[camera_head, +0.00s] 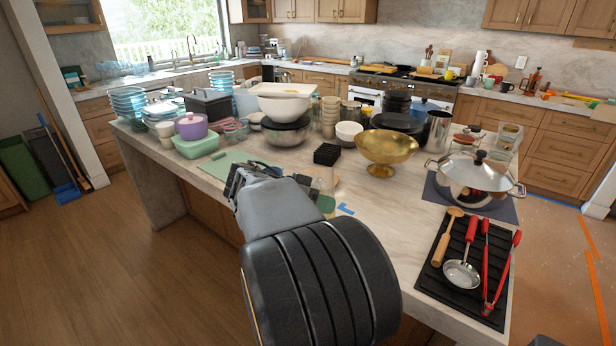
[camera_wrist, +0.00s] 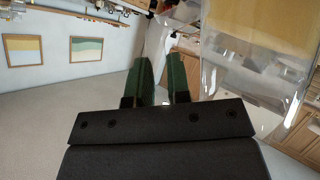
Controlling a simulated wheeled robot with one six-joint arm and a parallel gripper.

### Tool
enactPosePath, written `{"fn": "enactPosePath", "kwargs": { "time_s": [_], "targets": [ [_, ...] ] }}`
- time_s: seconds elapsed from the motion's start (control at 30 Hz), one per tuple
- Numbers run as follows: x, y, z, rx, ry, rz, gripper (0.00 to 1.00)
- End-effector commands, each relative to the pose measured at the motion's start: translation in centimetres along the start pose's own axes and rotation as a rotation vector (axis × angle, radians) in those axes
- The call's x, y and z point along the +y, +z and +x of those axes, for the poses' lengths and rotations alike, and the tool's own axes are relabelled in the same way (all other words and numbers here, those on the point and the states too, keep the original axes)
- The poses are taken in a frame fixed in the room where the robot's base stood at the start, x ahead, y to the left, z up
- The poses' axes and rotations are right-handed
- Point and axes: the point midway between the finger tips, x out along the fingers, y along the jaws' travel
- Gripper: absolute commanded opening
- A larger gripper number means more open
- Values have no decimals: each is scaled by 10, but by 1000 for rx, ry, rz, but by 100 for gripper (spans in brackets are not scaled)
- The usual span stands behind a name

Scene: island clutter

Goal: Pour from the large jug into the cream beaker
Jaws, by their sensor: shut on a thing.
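A large clear jug (camera_wrist: 222,65) fills the right of the wrist view, with a yellow-tan area (camera_wrist: 260,20) showing through it. My gripper (camera_wrist: 162,72) has its two green fingers beside the jug and is shut on it; the exact grasp point is not clear. In the head view my gripper (camera_head: 246,180) is over the near edge of the island, partly covered by my own arm. A small clear vessel (camera_head: 322,186) shows just right of my arm. I cannot make out the cream beaker for certain; my arm hides part of the counter.
A gold footed bowl (camera_head: 386,150), a black coaster stack (camera_head: 327,154) and a lidded steel pot (camera_head: 474,180) stand right of my gripper. Stacked bowls and containers crowd the back. A black mat (camera_head: 436,275) holds utensils at the right. A green mat (camera_head: 222,163) lies behind my gripper.

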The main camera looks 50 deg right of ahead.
Motion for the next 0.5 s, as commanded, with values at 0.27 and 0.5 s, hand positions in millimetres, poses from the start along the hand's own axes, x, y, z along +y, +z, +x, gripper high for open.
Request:
{"fn": "enactPosePath", "kwargs": {
  "time_s": [0.27, 0.5],
  "targets": [
    [-4, -13, -5, -20, 38, -89, 0],
    [-6, -14, -5, -27, 51, -118, 0]
  ]
}}
